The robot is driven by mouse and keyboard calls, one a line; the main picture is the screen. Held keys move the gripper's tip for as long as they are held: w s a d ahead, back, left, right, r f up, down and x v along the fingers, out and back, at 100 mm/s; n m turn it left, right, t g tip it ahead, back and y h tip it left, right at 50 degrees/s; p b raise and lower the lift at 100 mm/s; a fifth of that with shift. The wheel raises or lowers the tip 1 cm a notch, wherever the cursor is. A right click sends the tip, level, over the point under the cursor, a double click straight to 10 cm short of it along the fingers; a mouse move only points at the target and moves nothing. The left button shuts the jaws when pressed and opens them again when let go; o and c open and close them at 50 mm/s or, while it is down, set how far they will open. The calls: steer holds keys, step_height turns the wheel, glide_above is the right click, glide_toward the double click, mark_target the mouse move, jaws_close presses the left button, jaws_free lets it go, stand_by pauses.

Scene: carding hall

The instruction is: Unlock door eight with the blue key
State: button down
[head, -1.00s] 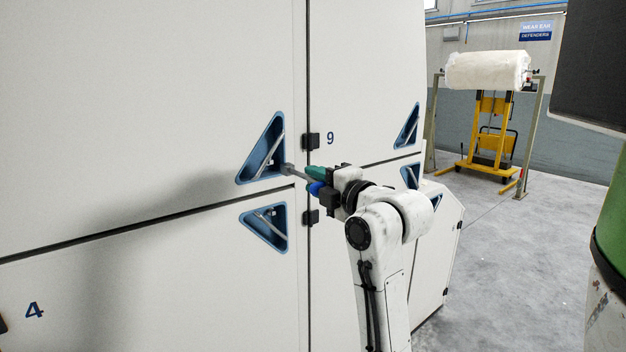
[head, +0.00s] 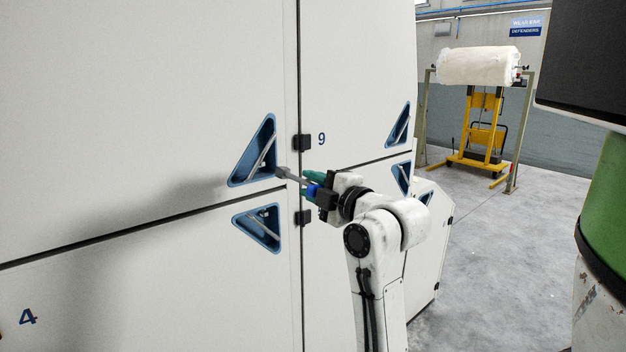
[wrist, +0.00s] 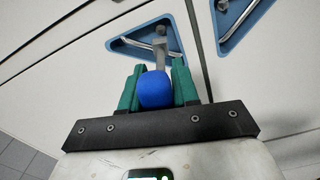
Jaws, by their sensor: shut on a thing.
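The blue key has a round blue head (wrist: 157,90) and a grey shank (head: 290,176). My gripper (head: 314,186) is shut on the blue head, which sits between its green fingers in the wrist view (wrist: 157,88). The shank points left, toward the lower right corner of the upper blue triangular recess (head: 254,155). In the wrist view its tip overlaps a blue recess (wrist: 128,46); I cannot tell whether it touches anything. No number eight is readable.
A lower triangular recess (head: 258,226) sits just below the upper one, and black hinges (head: 302,143) line the vertical seam. A yellow trolley (head: 483,130) stands under a white roll (head: 478,66) at the back right. Open grey floor (head: 480,235) lies to the right.

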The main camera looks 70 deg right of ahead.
steer(key=shift+m, duration=0.8)
steer(key=shift+p, duration=0.3)
steer(key=shift+r+m+p, duration=0.2)
steer(key=shift+m+p, duration=0.4)
steer(key=shift+m, duration=0.1)
steer(key=shift+m+p, duration=0.6)
steer(key=shift+m, duration=0.4)
steer(key=shift+f+m, duration=0.15)
steer(key=shift+m, duration=0.55)
steer(key=shift+m+p, duration=0.8)
steer(key=shift+p, duration=0.1)
steer(key=m+p, duration=0.1)
steer(key=m, duration=0.1)
steer(key=shift+m, duration=0.3)
